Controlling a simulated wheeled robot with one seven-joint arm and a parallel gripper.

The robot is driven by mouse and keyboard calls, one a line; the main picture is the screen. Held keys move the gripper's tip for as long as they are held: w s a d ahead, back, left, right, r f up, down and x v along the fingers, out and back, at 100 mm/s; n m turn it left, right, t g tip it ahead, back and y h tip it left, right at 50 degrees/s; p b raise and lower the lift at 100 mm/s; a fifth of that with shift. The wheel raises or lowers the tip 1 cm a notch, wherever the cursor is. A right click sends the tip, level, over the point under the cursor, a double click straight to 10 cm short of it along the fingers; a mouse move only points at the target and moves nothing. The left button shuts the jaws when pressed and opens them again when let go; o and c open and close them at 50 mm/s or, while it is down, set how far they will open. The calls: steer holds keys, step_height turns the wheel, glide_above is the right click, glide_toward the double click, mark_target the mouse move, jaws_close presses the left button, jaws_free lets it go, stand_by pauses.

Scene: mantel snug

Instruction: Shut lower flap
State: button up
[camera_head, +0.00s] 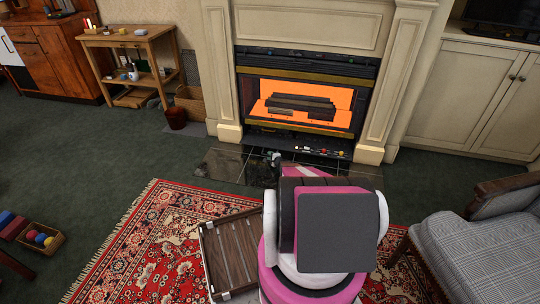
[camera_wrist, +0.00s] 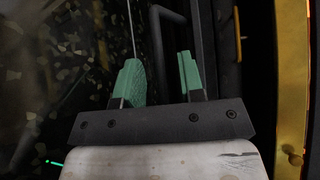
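The fireplace (camera_head: 305,95) stands ahead in the head view, with a glowing orange firebox. Along its base is a dark low strip (camera_head: 285,143) with small coloured parts at its right; I take this as the area of the lower flap, but its angle is unclear. In the wrist view, my gripper (camera_wrist: 160,80) has two green fingertips apart, with a gap between them. A dark bent rod (camera_wrist: 183,45) runs beyond and between the fingers. A thin pale edge line passes by the left finger. Contact cannot be told. My arm hides much of the hearth front in the head view.
Dark hearth tiles (camera_head: 222,165) lie before the fireplace. A brass strip (camera_wrist: 291,80) runs down the right of the wrist view. A checked armchair (camera_head: 475,245) stands at right, a wooden slatted piece (camera_head: 228,252) on the red rug (camera_head: 150,245).

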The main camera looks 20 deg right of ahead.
steer(key=shift+w+a, duration=0.15)
steer(key=shift+w, duration=0.3)
jaws_close()
